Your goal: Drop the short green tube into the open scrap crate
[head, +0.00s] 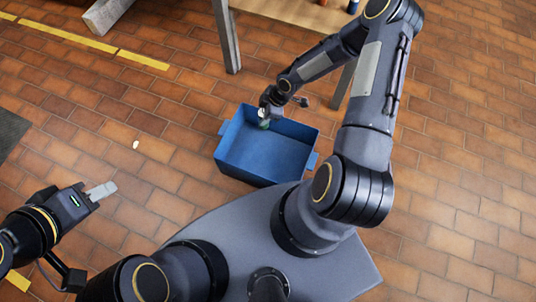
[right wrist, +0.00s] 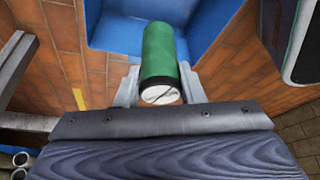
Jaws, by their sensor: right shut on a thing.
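The short green tube (right wrist: 160,52) has a dark band and a pale end. My right gripper (right wrist: 160,86) is shut on it, with one finger on each side. In the head view the tube (head: 264,124) shows only as a small green patch under my right gripper (head: 265,112). The open blue scrap crate (head: 262,166) stands on the floor in front of my base. The tube is at the crate's far left part, seemingly over its inside; its exact height is unclear. My left gripper (head: 102,191) is away to the left with no thing visible in it; its finger gap cannot be made out.
A grey beam (head: 105,14) is at the upper left. A small pale object (head: 136,144) lies on the brick floor left of the crate. Floor to the right is clear.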

